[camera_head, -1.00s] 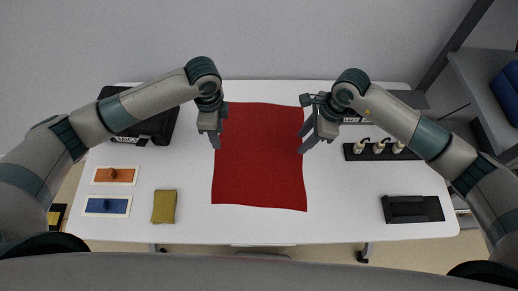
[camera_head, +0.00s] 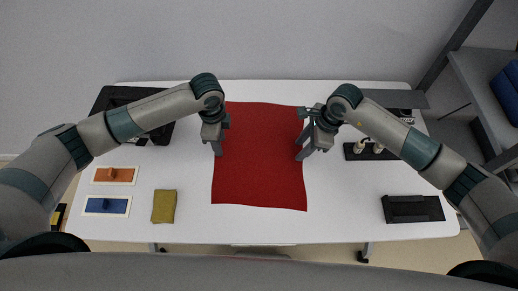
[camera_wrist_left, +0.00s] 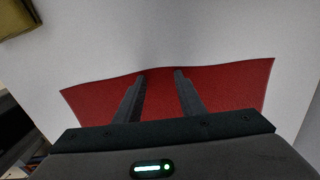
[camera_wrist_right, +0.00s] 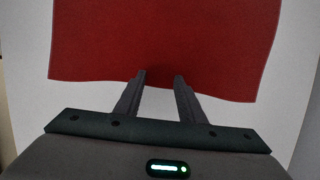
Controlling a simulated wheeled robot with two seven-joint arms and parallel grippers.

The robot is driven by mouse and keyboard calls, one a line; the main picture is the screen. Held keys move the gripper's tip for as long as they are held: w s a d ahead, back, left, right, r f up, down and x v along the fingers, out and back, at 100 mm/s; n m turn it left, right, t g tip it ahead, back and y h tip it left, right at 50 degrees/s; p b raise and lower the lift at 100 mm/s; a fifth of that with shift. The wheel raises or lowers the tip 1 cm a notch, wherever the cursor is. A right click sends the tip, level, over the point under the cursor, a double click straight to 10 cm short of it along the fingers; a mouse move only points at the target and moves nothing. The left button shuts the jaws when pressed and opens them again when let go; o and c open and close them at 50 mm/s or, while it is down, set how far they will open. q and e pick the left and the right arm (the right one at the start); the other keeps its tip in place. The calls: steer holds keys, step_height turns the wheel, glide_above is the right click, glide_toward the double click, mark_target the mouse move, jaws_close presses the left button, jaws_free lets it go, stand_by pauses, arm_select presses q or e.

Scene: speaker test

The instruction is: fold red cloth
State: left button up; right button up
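A red cloth (camera_head: 258,165) lies flat and spread out in the middle of the white table. It also shows in the left wrist view (camera_wrist_left: 160,88) and the right wrist view (camera_wrist_right: 165,40). My left gripper (camera_head: 218,152) is at the cloth's left edge, in its upper half. Its two fingers stand apart with nothing between them but a view of the cloth (camera_wrist_left: 160,78). My right gripper (camera_head: 301,156) is at the cloth's right edge, also in the upper half. Its fingers (camera_wrist_right: 159,76) are apart and empty at that edge. Height above the cloth is hard to tell.
On the white table (camera_head: 330,225), a folded yellow cloth (camera_head: 164,206), an orange tile (camera_head: 114,176) and a blue tile (camera_head: 107,206) lie at left. A black case (camera_head: 112,97) stands behind my left arm. A black holder (camera_head: 360,152) and a black box (camera_head: 412,209) are at right.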

stand_by(0.3)
arm_select(q)
jaws_close()
arm_select(e)
jaws_close()
arm_select(q)
steer(key=shift+f, duration=0.1)
